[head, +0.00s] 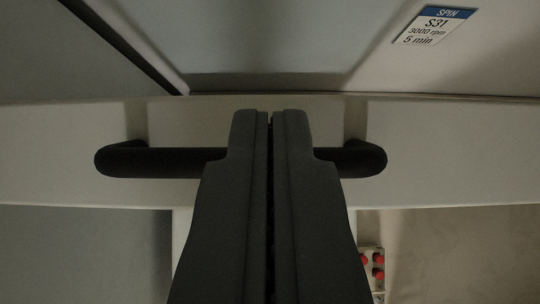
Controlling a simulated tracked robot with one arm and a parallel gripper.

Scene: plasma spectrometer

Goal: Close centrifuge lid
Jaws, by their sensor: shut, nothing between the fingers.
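A black bar handle (165,162) runs left to right on a pale front panel (60,155), which looks like the edge of the centrifuge lid. My gripper (270,115) is shut and empty, its two dark fingers side by side. It lies across the middle of the handle in the picture and hides that part. The fingertips reach just above the bar. I cannot tell whether they touch the handle or the panel.
A label (435,26) reading SPIN, S31, 3000 rpm, 5 min is on the grey surface above the panel. At lower right, several red-topped items (378,259) sit in a pale holder, partly hidden by my gripper. A dark seam runs at upper left.

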